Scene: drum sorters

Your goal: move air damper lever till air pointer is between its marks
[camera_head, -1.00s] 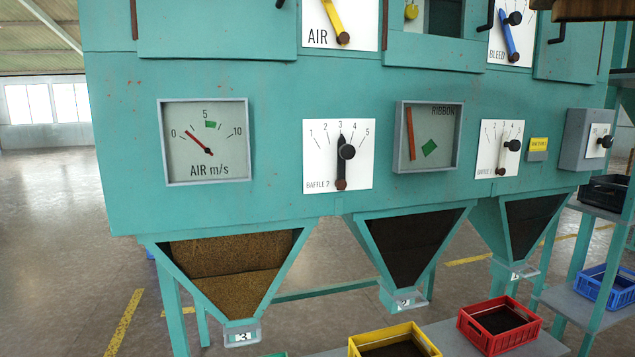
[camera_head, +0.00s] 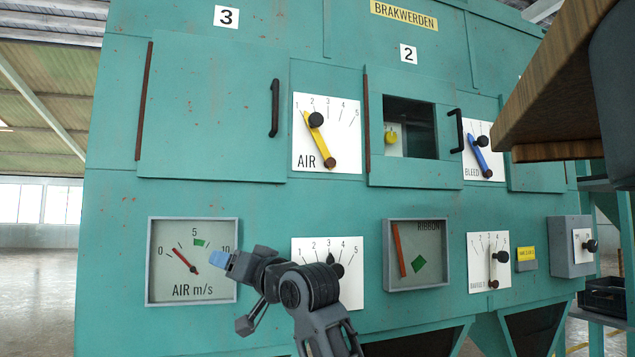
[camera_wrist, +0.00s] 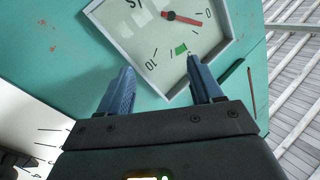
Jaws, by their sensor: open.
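The air damper lever (camera_head: 321,145) is yellow with a black knob, on a white plate marked AIR and 1 to 5. It leans up and left, its knob near 1 to 2. The air gauge (camera_head: 152,262) is lower left; its red air pointer (camera_head: 183,259) points up-left, on the low side of the green mark (camera_head: 200,243) beyond 5. The gauge also shows upside down in the wrist view (camera_wrist: 120,45). My gripper (camera_head: 226,263) is in front of the gauge's right edge, below and left of the lever, apart from it. In the wrist view its blue fingers (camera_wrist: 160,85) are apart and empty.
The baffle 2 lever plate (camera_head: 300,247) is partly hidden behind my arm. A door handle (camera_head: 274,108) stands out left of the AIR plate. An open window (camera_head: 410,105) and the blue bleed lever (camera_head: 478,155) lie to the right. A brown wooden edge (camera_head: 550,95) juts in at upper right.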

